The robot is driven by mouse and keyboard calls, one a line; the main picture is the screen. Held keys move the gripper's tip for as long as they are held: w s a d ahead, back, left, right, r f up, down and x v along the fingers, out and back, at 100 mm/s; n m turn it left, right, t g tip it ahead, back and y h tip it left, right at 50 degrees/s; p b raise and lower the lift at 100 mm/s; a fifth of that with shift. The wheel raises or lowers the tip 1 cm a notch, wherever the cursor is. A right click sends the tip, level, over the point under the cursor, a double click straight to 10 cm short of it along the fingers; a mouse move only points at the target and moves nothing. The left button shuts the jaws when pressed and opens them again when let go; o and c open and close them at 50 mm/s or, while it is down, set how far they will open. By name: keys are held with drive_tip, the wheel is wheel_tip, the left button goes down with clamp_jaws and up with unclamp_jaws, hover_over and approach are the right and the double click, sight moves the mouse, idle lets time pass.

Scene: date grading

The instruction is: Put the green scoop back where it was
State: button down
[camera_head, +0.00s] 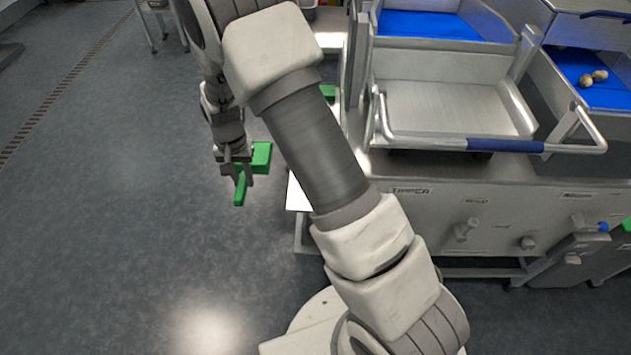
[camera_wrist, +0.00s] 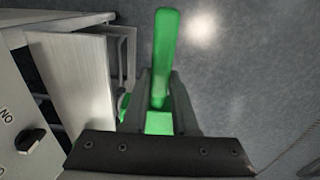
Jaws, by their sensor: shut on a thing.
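The green scoop (camera_head: 262,157) is in my gripper (camera_head: 238,172), left of the steel machine in the head view. Its handle (camera_head: 239,190) points down past the fingers, and its wider part sticks out to the right. In the wrist view the scoop (camera_wrist: 165,50) stands between the two fingers of my gripper (camera_wrist: 160,95), which are shut on it. Grey floor shows behind the scoop in both views, and it touches no surface that I can see.
A steel machine (camera_head: 440,215) with knobs and a tray (camera_head: 450,108) with a blue-gripped handle fills the right. A pale side shelf (camera_head: 297,195) is partly behind my arm. Another green thing (camera_head: 328,92) shows beyond my arm. The floor (camera_head: 100,220) at left is clear.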

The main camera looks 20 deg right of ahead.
drive_tip(key=shift+w+a+f, duration=0.1)
drive_tip(key=shift+a+f, duration=0.1)
drive_tip(key=shift+f, duration=0.35)
drive_tip(key=shift+d+f+b, duration=0.1)
drive_tip(key=shift+b, duration=0.2)
drive_tip(key=s+d, duration=0.2)
drive_tip(key=d, duration=0.3)
drive_tip(key=s+d+b, duration=0.1)
drive_tip(key=s+d, duration=0.1)
drive_tip(key=d, duration=0.3)
drive_tip(key=s+d+b, duration=0.1)
drive_tip(key=s+d, duration=0.1)
drive_tip(key=d, duration=0.4)
drive_tip(key=shift+s, duration=0.35)
drive_tip(key=shift+d+f+b, duration=0.15)
drive_tip(key=shift+f+b, duration=0.8)
drive_tip(key=shift+f, duration=0.75)
drive_tip(key=shift+s+f, duration=0.1)
drive_tip(key=shift+f, duration=0.05)
drive_tip(key=c, duration=0.7)
unclamp_jaws()
